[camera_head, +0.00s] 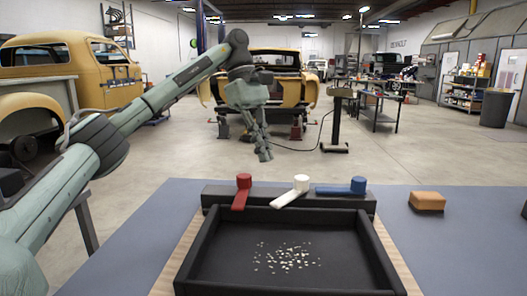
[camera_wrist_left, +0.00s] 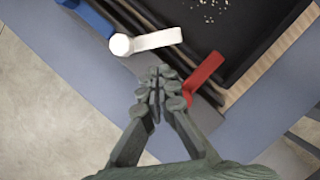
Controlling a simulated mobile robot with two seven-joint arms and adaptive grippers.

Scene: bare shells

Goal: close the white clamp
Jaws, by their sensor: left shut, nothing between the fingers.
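The white clamp (camera_head: 290,192) sits on the dark rail at the back of a black tray, between a red clamp (camera_head: 242,191) and a blue clamp (camera_head: 343,188). Its lever points down and left, slanting partly over the tray side. In the left wrist view, the white clamp (camera_wrist_left: 152,41) lies just beyond my fingertips, with the red clamp (camera_wrist_left: 204,76) to the right and the blue clamp (camera_wrist_left: 90,16) at upper left. My left gripper (camera_head: 264,155) is shut and empty, above and behind the rail, apart from the clamps. It also shows in the left wrist view (camera_wrist_left: 158,80).
The black tray (camera_head: 190,262) holds small pale bits and stands on a wooden board on the blue-grey table (camera_head: 440,245). An orange-brown block (camera_head: 427,201) lies right of the tray. The table between block and tray is clear. Yellow vehicles stand far behind.

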